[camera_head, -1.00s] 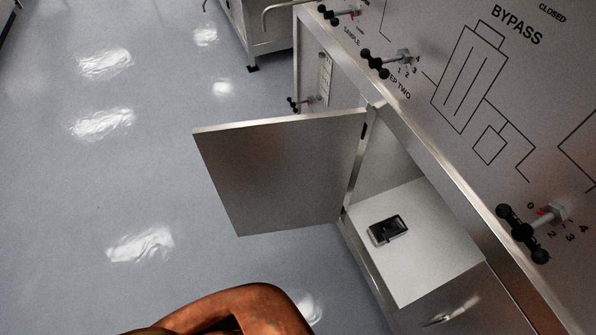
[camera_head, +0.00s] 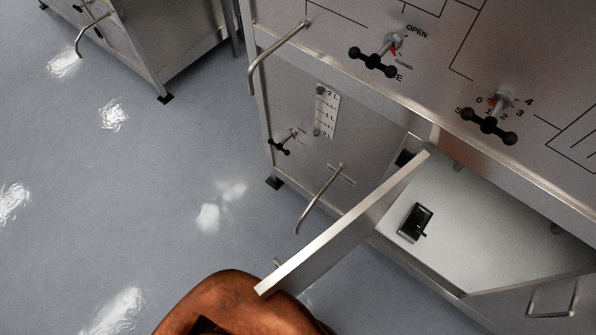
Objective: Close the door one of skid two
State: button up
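A grey metal cabinet door (camera_head: 345,225) stands open at the front of the instrument skid (camera_head: 390,60). I see it almost edge-on, sticking out towards the lower left. A bit of its handle (camera_head: 277,263) shows behind its outer end. The open compartment has a pale floor (camera_head: 490,220) with a small black device (camera_head: 415,222) on it. My orange-brown arm covers the lower middle, in front of or close by the door's outer end; I cannot tell if they touch. My gripper is out of view. No skid number is readable.
A bar handle (camera_head: 320,200) sits on the panel left of the open door. Another handle (camera_head: 553,300) is at the lower right. Black valve knobs (camera_head: 373,62) and a bent rail (camera_head: 270,55) stick out above. Another cabinet (camera_head: 165,40) stands upper left. The floor (camera_head: 140,190) at left is clear.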

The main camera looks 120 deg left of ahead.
aim_at(303, 269)
jog(key=k, duration=1)
jog(key=u, duration=2.25)
jog(key=k, duration=0.5)
jog(key=u, duration=0.85)
jog(key=i, duration=0.25)
jog(key=u, duration=0.75)
